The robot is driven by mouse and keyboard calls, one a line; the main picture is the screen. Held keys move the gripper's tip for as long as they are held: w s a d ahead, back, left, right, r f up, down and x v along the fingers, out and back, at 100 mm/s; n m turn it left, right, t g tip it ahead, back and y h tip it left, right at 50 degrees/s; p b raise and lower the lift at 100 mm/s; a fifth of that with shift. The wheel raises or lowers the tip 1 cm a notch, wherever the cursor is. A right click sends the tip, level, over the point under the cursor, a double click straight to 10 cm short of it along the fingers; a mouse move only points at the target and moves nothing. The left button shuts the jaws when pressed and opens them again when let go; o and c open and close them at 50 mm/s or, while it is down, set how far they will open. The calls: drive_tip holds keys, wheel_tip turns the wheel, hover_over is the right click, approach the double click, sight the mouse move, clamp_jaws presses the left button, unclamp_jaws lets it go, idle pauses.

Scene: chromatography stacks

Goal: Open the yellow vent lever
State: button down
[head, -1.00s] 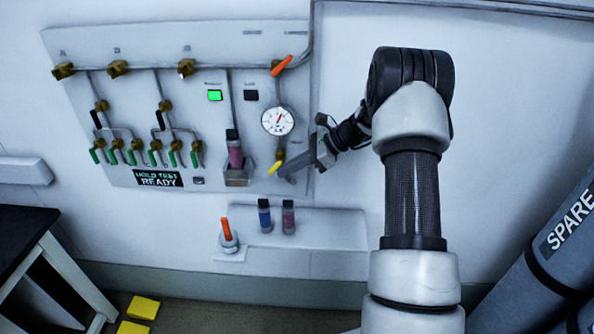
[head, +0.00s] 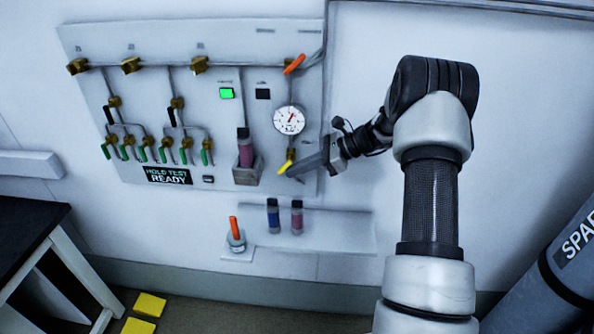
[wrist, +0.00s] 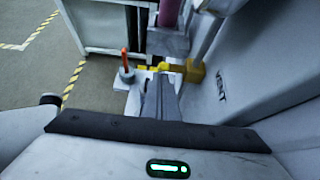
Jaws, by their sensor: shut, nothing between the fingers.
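The yellow vent lever (head: 285,168) is at the lower right of the wall panel, below the round gauge. It slants down and to the left from its brass valve. In the wrist view the yellow lever (wrist: 148,67) lies across, just beyond my fingertips, with the brass valve body (wrist: 194,73) to its right. My gripper (head: 291,175) reaches in from the right, its tips close to the lever. In the wrist view my gripper (wrist: 158,78) is shut and holds nothing. I cannot tell whether the tips touch the lever.
The gauge (head: 289,120) and an orange lever (head: 294,64) are above. A holder with a purple-filled vial (head: 244,152) is close on the left. Below, a shelf (head: 340,228) bears two vials, and an orange-handled item (head: 235,240) stands beside them. A gas cylinder (head: 565,260) stands right.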

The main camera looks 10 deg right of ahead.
drive_tip(key=shift+f, duration=0.15)
drive_tip(key=y+b, duration=0.1)
drive_tip(key=t+y+b, duration=0.1)
drive_tip(key=y+b, duration=0.1)
drive_tip(key=f+y+b, duration=0.1)
drive_tip(key=shift+w+a+b, duration=0.15)
drive_tip(key=shift+a+b, duration=0.25)
drive_tip(key=y+b, duration=0.1)
drive_tip(key=y, duration=0.1)
drive_tip(key=a+t+y+b, duration=0.1)
drive_tip(key=b, duration=0.1)
drive_tip(key=shift+w+t+y, duration=0.15)
drive_tip(key=shift+t+y, duration=0.15)
drive_tip(key=shift+y, duration=0.1)
drive_tip(key=shift+a+r+y+b, duration=0.1)
drive_tip(key=shift+r+y+b, duration=0.05)
drive_tip(key=shift+y+b, duration=0.55)
drive_tip(key=shift+r, duration=0.1)
